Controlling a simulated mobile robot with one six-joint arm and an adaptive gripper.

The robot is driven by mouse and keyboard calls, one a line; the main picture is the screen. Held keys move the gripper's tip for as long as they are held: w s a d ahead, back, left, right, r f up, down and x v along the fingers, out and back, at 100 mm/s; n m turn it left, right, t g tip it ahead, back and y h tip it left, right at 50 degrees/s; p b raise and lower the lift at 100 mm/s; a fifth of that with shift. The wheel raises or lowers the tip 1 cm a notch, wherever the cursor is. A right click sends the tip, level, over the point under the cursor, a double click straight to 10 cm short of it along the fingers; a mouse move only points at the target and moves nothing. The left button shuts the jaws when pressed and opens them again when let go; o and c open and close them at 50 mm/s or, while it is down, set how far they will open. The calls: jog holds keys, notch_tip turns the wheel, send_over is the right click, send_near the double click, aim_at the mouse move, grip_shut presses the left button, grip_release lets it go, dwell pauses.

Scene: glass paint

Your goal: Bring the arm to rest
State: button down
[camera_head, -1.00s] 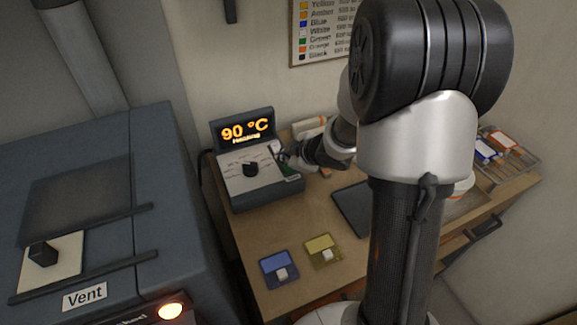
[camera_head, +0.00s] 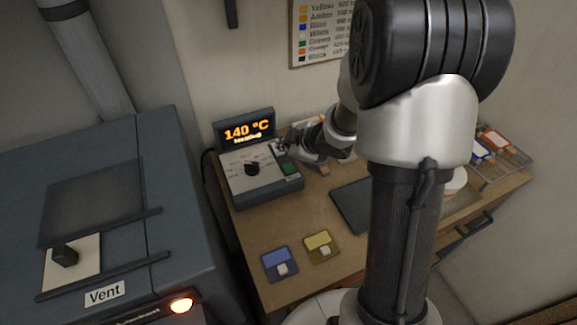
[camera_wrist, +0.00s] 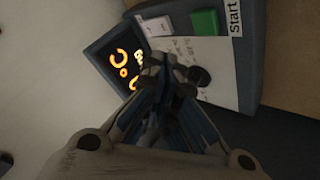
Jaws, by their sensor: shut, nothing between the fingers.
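My gripper (camera_head: 282,148) is shut and empty, at the right rear of the control box (camera_head: 262,195), above its top. In the wrist view my gripper (camera_wrist: 165,62) points toward the box, and its fingers cover part of the panel and display. The box's display (camera_head: 246,131) reads 140 °C with a smaller line below it. A black knob (camera_head: 252,168) sits on the pale dial plate, and a green button (camera_head: 290,168) is to its right. In the wrist view the green button (camera_wrist: 204,21) lies beside a "Start" label (camera_wrist: 234,18).
A dark kiln-like cabinet labelled Vent (camera_head: 104,294) stands at left. Blue (camera_head: 279,263) and yellow (camera_head: 319,246) pads lie on the wooden table (camera_head: 245,238). A dark flat plate (camera_head: 350,204) is beside my arm. A rack of coloured cards (camera_head: 490,150) is at right.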

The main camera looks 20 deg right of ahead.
jog(key=s+r+m+g+h, duration=0.1)
jog(key=s+r+m+h, duration=0.5)
jog(key=s+r, duration=0.65)
jog(key=s+a+r+m+g+y, duration=0.1)
jog(key=s+a+m+y, duration=0.1)
jog(key=s+a, duration=0.3)
jog(key=s+a+r+m+g+y, duration=0.2)
jog(key=s+a, duration=0.3)
jog(key=s, duration=0.8)
jog(key=shift+m, duration=0.6)
jog(key=shift+a, duration=0.1)
dwell(4.2)
